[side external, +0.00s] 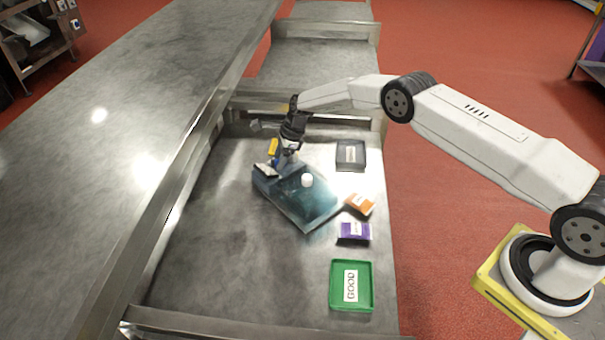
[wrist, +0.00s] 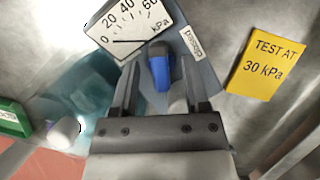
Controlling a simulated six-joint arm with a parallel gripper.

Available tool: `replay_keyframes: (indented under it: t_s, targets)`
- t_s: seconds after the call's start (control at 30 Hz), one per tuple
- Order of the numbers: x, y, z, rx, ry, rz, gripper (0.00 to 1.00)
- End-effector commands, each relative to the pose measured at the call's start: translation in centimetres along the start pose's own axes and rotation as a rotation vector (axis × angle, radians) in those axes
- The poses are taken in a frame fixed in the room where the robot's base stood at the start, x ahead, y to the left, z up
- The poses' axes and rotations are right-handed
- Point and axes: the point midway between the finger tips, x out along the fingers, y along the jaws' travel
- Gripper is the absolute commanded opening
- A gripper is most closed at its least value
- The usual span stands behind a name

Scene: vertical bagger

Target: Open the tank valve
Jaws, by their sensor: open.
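The tank is a translucent teal box (side external: 305,208) lying at an angle on the metal work surface, with a white knob (side external: 307,180) on top. My gripper (wrist: 161,66) is open, with one finger on each side of the blue handle; contact cannot be told. In the side view my gripper (side external: 287,150) is over the tank's far end and hides the handle.
A yellow "TEST AT 30 kPa" sign (wrist: 260,68) stands to the right. A dark grey tray (side external: 351,144), an orange packet (side external: 361,205), a purple packet (side external: 354,239) and a green "GOOD" tray (side external: 367,300) lie right of the tank. The surface's left side is clear.

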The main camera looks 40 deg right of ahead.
Motion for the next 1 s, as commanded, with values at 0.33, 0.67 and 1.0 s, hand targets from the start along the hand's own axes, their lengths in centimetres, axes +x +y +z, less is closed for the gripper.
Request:
replay_keyframes:
  t_s: [0.33,0.67,1.0]
  targets:
    - [0.00,0.02,-0.01,0.000,0.000,0.001,0.00]
    - [0.09,-0.02,-0.04,-0.042,0.001,0.019,0.00]
    - [0.15,-0.11,0.02,-0.191,0.001,0.081,0.00]
